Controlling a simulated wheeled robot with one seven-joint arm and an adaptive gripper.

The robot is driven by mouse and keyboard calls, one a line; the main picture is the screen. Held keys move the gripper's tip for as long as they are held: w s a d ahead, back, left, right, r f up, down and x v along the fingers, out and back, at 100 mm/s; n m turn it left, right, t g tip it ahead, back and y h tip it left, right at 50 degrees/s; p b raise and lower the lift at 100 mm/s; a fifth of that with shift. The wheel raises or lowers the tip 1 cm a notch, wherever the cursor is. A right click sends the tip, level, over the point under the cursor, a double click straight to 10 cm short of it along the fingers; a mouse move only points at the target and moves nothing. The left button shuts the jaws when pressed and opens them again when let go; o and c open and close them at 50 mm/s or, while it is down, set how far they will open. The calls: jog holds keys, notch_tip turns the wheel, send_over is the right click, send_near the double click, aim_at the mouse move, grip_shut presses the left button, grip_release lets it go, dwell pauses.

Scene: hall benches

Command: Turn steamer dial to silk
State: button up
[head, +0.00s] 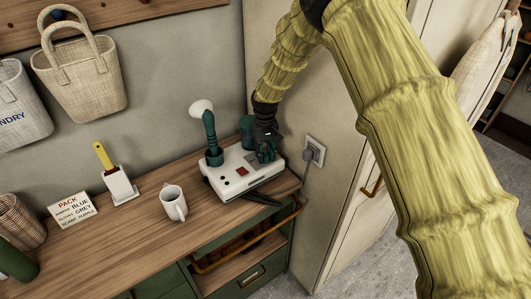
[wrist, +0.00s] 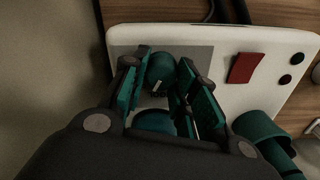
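The steamer (head: 262,183) is a white box with teal parts on the wooden bench top. Its dial (wrist: 161,68) is a teal knob with a short white mark, on a grey panel (wrist: 203,52) in the wrist view. My gripper (head: 267,150) reaches down over the right part of the steamer. In the wrist view my gripper (wrist: 163,75) has its teal-padded fingers on both sides of the dial, seemingly touching it. The fingers hide part of the panel, and I cannot read any setting labels. In the head view the gripper hides the dial.
A red switch (head: 243,171) is on the steamer, and a wand (head: 210,130) stands in its holder. A teal cylinder (head: 247,127) rises behind. A wall socket (head: 314,152) is right.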

jog(key=shift+r, duration=0.2)
jog(key=shift+c, duration=0.3)
jog(key=shift+w, duration=0.1)
jog(key=shift+n, duration=0.3)
jog(key=n+b, duration=0.1)
jog(key=n, duration=0.1)
jog(key=shift+f+n, duration=0.1)
jog(key=shift+n, duration=0.3)
jog(key=n+b, duration=0.1)
jog(key=n, duration=0.8)
jog(key=shift+n+b, duration=0.35)
jog(key=shift+n, duration=2.35)
jog(key=o, duration=1)
jog(key=shift+s, duration=0.2)
